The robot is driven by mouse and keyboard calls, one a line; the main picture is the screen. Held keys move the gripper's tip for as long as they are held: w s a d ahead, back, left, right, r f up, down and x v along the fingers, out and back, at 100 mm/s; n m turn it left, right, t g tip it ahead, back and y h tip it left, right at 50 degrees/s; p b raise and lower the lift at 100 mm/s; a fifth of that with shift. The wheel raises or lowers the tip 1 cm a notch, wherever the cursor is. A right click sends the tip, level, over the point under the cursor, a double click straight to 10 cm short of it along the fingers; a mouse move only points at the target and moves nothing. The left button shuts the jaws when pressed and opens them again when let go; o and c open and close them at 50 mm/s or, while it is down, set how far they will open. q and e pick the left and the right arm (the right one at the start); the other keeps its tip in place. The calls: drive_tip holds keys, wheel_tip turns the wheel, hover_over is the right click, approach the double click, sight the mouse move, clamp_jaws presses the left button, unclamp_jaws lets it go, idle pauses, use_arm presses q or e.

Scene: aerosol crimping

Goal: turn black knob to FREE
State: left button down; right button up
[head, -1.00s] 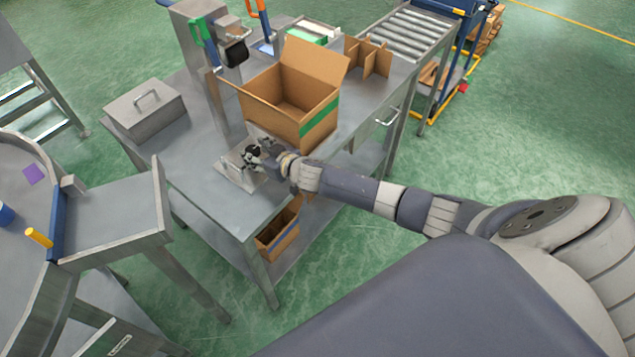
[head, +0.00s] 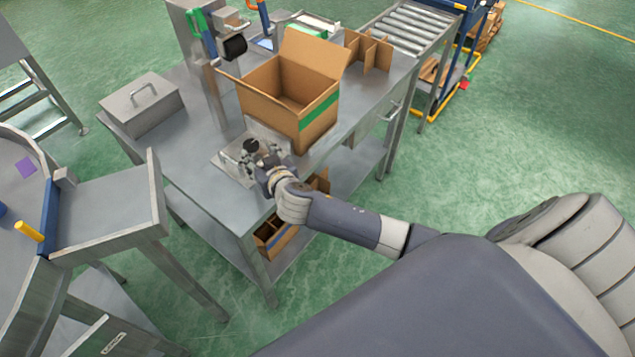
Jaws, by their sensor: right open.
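The black knob (head: 251,146) sits on a small metal plate (head: 229,160) on the steel bench, in the middle of the head view. Its markings are too small to read. My right gripper (head: 260,163) is just in front of the knob, on its near right side, with its jaws open. I cannot tell whether a finger touches the knob. The gripper and wrist hide part of the plate. My left gripper is not in view.
An open cardboard box (head: 284,97) with a green stripe stands just behind the knob plate. A metal box with a handle (head: 143,104) is at the bench's left. A post (head: 209,92) with a green handle rises behind. The bench's front left is clear.

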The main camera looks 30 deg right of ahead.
drive_tip(key=v, duration=0.4)
drive_tip(key=shift+s+f, duration=0.2)
drive_tip(key=shift+f, duration=0.1)
drive_tip(key=s+f+n+g, duration=0.1)
drive_tip(key=s+f+g, duration=0.3)
drive_tip(key=s, duration=0.6)
drive_tip(key=s+d+f+g, duration=0.1)
drive_tip(key=s+f+g, duration=0.3)
drive_tip(key=s+f, duration=0.5)
drive_tip(key=shift+s+d+n+p, duration=0.3)
drive_tip(key=shift+s+n, duration=0.1)
drive_tip(key=shift+s, duration=0.25)
drive_tip(key=shift+f, duration=0.2)
drive_tip(key=s+d+f+n+g, duration=0.1)
drive_tip(key=s+f, duration=0.3)
drive_tip(key=f, duration=0.6)
drive_tip(key=s+f+g, duration=0.1)
drive_tip(key=s+f, duration=0.4)
drive_tip(key=f, duration=0.5)
drive_tip(key=s+d+f+g, duration=0.1)
drive_tip(key=s+f, duration=0.5)
drive_tip(key=s, duration=0.3)
drive_tip(key=s+d+f+g+y, duration=0.1)
drive_tip(key=s+f, duration=0.6)
drive_tip(key=s, duration=0.3)
drive_tip(key=shift+s+f, duration=0.2)
drive_tip(key=shift+s, duration=0.05)
